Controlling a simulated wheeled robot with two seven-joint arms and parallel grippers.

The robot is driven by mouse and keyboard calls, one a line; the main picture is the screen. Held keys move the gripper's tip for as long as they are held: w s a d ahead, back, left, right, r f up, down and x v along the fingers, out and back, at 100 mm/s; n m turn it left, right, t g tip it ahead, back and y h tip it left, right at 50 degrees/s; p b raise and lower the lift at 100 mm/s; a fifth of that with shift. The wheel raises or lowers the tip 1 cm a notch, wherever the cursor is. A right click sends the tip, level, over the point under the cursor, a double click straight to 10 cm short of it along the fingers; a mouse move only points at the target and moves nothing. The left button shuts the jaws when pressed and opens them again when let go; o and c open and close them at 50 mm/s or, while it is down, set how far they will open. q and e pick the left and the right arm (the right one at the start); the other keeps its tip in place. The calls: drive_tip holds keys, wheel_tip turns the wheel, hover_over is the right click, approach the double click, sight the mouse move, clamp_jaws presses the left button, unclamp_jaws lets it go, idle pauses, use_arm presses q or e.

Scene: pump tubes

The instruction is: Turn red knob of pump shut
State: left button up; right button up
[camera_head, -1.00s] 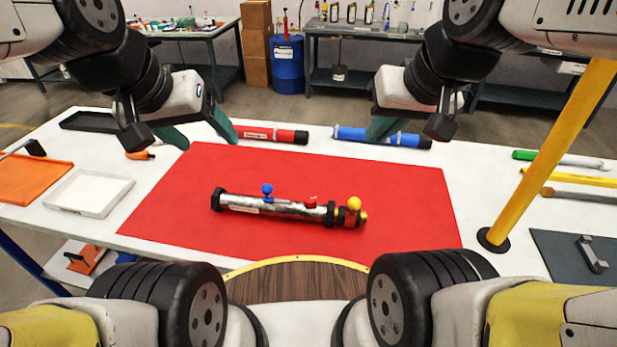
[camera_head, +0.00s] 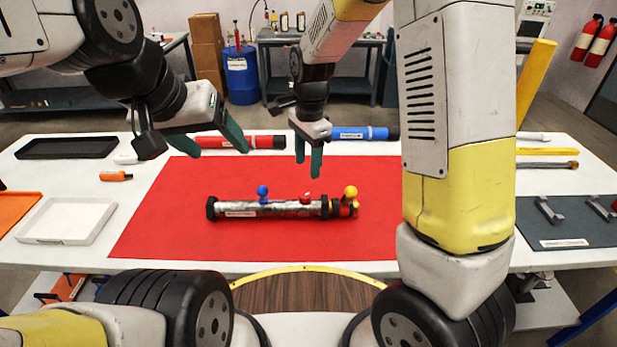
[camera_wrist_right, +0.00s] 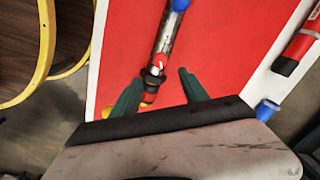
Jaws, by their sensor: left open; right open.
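The pump (camera_head: 275,209) is a silver tube with black ends, lying on the red mat (camera_head: 160,225). Its red knob (camera_head: 305,198) is on top, between a blue knob (camera_head: 262,193) and a yellow knob (camera_head: 351,192). My right gripper (camera_head: 308,180) is open and points down, appearing just behind and above the red knob. In the right wrist view, its fingers (camera_wrist_right: 160,78) are apart and empty, with the pump's red and yellow end (camera_wrist_right: 148,98) showing between them. My left gripper (camera_head: 218,152) is open and empty above the mat's back left.
A red tube (camera_head: 262,142) and a blue tube (camera_head: 350,133) lie behind the mat. A white tray (camera_head: 68,221) and a black tray (camera_head: 68,148) are at left. My right arm hides the mat's right part. The mat's front left is clear.

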sight(305, 195)
drive_tip(key=f, duration=0.2)
drive_tip(key=f+m, duration=0.1)
drive_tip(key=shift+w+a+h, duration=0.15)
drive_tip(key=shift+a+h, duration=0.15)
drive_tip(key=shift+a, duration=0.05)
wheel_tip(305, 195, down, 7)
drive_tip(key=shift+f, duration=0.1)
clamp_jaws()
